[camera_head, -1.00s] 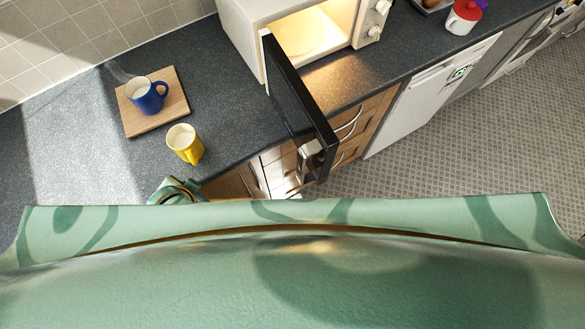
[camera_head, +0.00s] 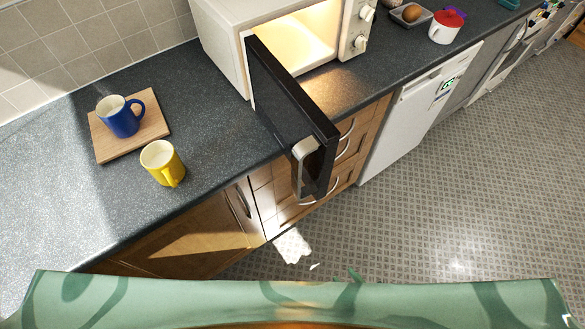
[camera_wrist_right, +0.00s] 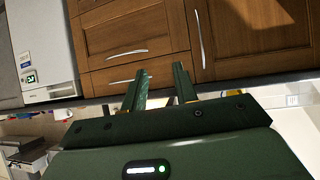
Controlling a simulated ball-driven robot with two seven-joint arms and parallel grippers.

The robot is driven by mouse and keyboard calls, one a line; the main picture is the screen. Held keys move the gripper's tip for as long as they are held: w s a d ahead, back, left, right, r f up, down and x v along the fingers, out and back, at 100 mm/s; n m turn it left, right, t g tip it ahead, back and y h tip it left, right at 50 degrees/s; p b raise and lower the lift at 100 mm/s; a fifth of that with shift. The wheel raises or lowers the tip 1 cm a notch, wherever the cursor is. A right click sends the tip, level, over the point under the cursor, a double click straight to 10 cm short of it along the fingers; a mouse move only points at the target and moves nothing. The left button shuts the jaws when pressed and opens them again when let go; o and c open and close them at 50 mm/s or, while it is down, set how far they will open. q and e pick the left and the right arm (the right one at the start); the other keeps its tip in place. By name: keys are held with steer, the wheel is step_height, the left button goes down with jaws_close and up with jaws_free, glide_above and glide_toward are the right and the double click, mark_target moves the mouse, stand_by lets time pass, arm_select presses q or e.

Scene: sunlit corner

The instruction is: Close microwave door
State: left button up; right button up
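The cream microwave (camera_head: 222,45) stands on the dark counter with its lit inside showing. Its black door (camera_head: 290,105) is swung wide open toward me, past the counter's front edge, with a silver handle (camera_head: 306,155) near its free end. Only a small green tip of my right gripper (camera_head: 353,274) shows above my body's edge, below the door and apart from it. In the right wrist view my right gripper (camera_wrist_right: 160,82) has its two fingers spread with nothing between them, in front of wooden drawers. The left gripper is not in view.
A blue mug (camera_head: 121,117) on a wooden board (camera_head: 150,140) and a yellow mug (camera_head: 162,164) stand left of the door. Wooden cupboards (camera_head: 195,235) and a white appliance (camera_head: 415,120) line the counter front. Patterned floor (camera_head: 450,210) is clear at right.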

steer(key=w+a+r+t+y, duration=0.2)
steer(key=a+r+t, duration=0.1)
steer(key=r, duration=0.8)
steer(key=w+a+r+t+y, duration=0.2)
steer(key=r, duration=0.9)
steer(key=p+x, duration=0.1)
steer(key=x, duration=1.6)
steer(key=shift+s+r, duration=0.1)
jaws_close()
